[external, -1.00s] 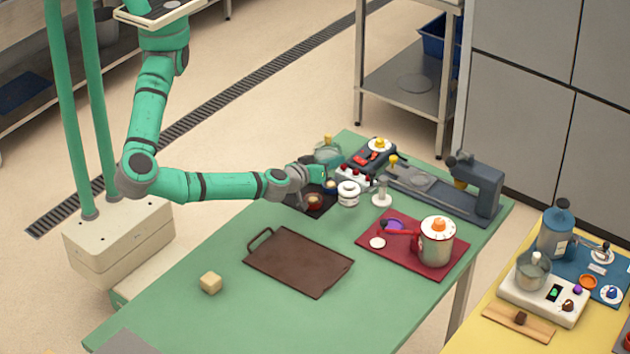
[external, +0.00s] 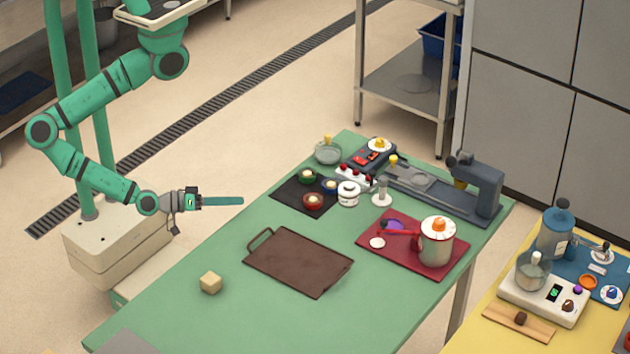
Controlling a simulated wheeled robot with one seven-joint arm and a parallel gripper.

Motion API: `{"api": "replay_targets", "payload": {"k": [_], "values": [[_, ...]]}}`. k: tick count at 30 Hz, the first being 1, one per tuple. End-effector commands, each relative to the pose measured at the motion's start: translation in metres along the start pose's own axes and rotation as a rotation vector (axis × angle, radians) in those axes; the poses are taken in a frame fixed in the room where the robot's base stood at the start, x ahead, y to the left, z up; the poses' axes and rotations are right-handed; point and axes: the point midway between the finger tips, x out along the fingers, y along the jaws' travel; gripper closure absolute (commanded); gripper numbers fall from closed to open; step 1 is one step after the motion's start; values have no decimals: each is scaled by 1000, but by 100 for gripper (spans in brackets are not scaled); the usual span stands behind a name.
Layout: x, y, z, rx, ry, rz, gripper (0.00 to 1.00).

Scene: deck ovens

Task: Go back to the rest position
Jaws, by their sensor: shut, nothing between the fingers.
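My gripper (external: 240,201) is shut and empty. It points to the right, raised near the left long edge of the green table (external: 200,325), and my arm is folded back above my base. No task object is held. The space around my gripper is clear, with the nearest tabletop things lying to its right and lower down.
The table bears a brown tray (external: 298,262), a pale cube (external: 210,283), a black mat (external: 290,197) with small bowls, a white jar (external: 348,194), a red mat (external: 375,257) with a pot (external: 435,250), and a grey device (external: 480,190). A yellow table (external: 475,340) stands right.

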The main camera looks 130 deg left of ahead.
Motion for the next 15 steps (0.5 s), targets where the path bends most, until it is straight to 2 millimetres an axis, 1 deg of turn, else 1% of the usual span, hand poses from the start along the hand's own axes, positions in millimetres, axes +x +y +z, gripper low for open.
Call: {"api": "replay_targets", "payload": {"k": [1, 6, 10, 15], "values": [[-10, -9, 1, 41, -34, 35, 100], [-35, -40, 1, 175, -132, 140, 100], [-46, -62, -5, 279, -192, 226, 100], [-52, -86, -16, 414, -257, 344, 100]]}}
